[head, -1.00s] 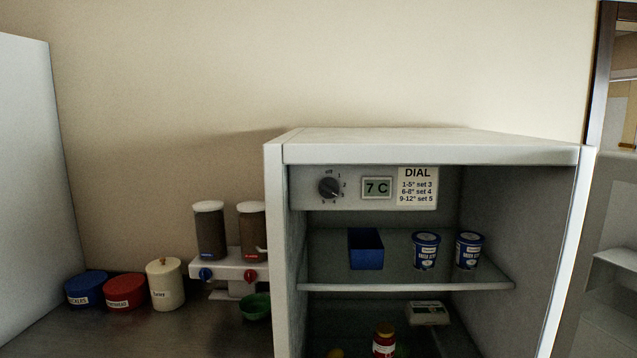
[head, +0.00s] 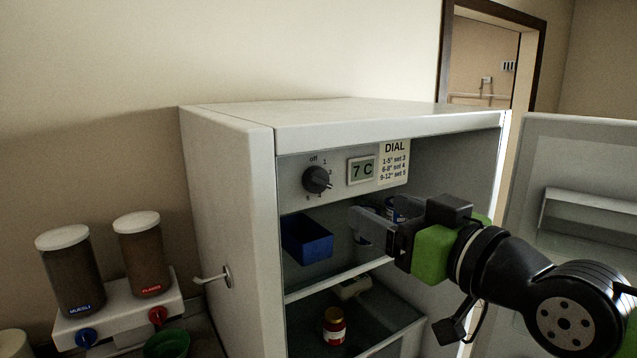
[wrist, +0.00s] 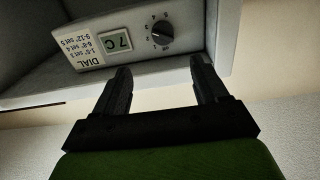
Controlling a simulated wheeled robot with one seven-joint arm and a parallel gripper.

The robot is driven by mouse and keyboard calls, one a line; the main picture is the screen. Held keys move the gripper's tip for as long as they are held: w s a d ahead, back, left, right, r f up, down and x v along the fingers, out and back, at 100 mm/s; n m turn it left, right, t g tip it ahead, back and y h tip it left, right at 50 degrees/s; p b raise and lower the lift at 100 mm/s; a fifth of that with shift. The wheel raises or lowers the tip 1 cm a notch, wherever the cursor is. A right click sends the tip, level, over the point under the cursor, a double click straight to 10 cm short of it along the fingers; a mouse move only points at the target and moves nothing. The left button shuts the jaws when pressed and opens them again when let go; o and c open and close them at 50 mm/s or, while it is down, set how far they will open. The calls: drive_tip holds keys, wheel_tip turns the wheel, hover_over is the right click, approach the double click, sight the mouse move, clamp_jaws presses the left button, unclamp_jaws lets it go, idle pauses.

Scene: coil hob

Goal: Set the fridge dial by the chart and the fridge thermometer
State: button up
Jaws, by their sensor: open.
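The fridge dial (head: 317,180) is a dark round knob on the panel at the top of the open fridge. Its pointer seems to face right and slightly down, near 3, but the small marks are hard to read. The thermometer (head: 361,170) beside it reads 7 C. The chart (head: 394,164) reads 1-5° set 3, 6-8° set 4, 9-12° set 5. My gripper (head: 358,222) is open and empty, below and right of the dial and apart from it. In the wrist view, the dial (wrist: 162,33) shows beyond and between the open fingers (wrist: 160,66).
A blue bin (head: 306,240) and partly hidden blue tubs sit on the upper shelf, close to my gripper. A red-labelled jar (head: 334,326) stands below. The fridge door (head: 580,170) is open at right. Cereal dispensers (head: 146,255) stand at left.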

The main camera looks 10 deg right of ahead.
sight(323, 185)
drive_tip(key=p+x, duration=0.3)
drive_tip(key=x, duration=1)
drive_tip(key=shift+w+a, duration=0.15)
drive_tip(key=shift+a, duration=0.1)
drive_tip(key=shift+w+a, duration=0.25)
drive_tip(key=shift+s+d, duration=0.1)
drive_tip(key=shift+d, duration=0.05)
drive_tip(key=c, duration=1.1)
